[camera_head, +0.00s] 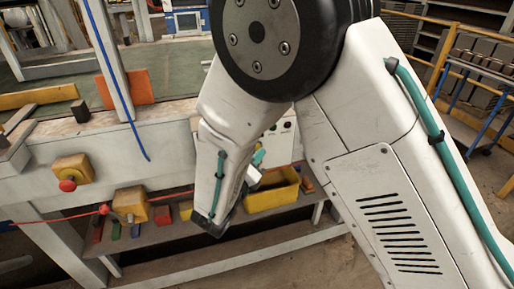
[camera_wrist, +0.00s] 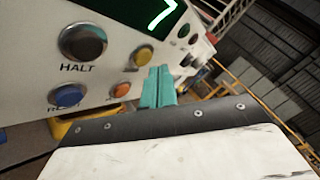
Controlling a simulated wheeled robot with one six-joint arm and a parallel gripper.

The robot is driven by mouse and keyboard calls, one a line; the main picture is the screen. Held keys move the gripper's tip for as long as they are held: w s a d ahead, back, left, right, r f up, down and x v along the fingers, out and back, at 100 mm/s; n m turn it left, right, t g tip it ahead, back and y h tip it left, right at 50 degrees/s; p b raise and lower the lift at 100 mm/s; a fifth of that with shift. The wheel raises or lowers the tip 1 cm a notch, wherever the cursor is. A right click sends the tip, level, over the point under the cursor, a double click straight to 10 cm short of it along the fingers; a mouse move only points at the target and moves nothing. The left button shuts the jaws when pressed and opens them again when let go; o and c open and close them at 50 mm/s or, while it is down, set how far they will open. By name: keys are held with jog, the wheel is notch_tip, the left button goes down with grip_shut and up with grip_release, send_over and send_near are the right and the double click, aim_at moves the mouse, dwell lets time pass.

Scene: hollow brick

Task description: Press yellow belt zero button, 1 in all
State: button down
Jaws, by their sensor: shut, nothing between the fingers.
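A round yellow button (camera_wrist: 143,55) sits on a pale control panel (camera_wrist: 35,35) in the wrist view. The panel also carries a black button marked HALT (camera_wrist: 83,42), a blue button (camera_wrist: 69,96), an orange button (camera_wrist: 121,90) and a dark display (camera_wrist: 150,18) with a green 7. Any label of the yellow button is not readable. My gripper (camera_wrist: 160,70) is shut and empty; its teal fingertips are just below and right of the yellow button. I cannot tell whether they touch the panel. In the head view my gripper (camera_head: 259,157) is partly behind my arm, near the panel (camera_head: 284,131).
A yellow bin (camera_head: 272,197) stands on the lower shelf beneath the panel. Yellow boxes with red knobs, one on the bench front (camera_head: 72,172) and one lower (camera_head: 130,203), are at left, with a red cord (camera_head: 55,217). A yellow rail (camera_head: 450,52) and racks stand at right.

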jog(key=shift+w, duration=0.1)
dwell(0.5)
jog(key=shift+w+a, duration=0.1)
jog(key=shift+w, duration=0.2)
jog(key=shift+w+a, duration=0.1)
jog(key=shift+w, duration=0.25)
dwell(0.6)
jog(key=shift+s, duration=0.1)
jog(key=shift+s+d, duration=0.2)
jog(key=shift+s, duration=0.45)
jog(key=shift+s+d, duration=0.25)
jog(key=shift+s, duration=0.55)
jog(key=shift+s+d, duration=0.2)
jog(key=shift+s, duration=0.65)
jog(key=shift+s+d, duration=0.25)
jog(key=shift+s, duration=0.55)
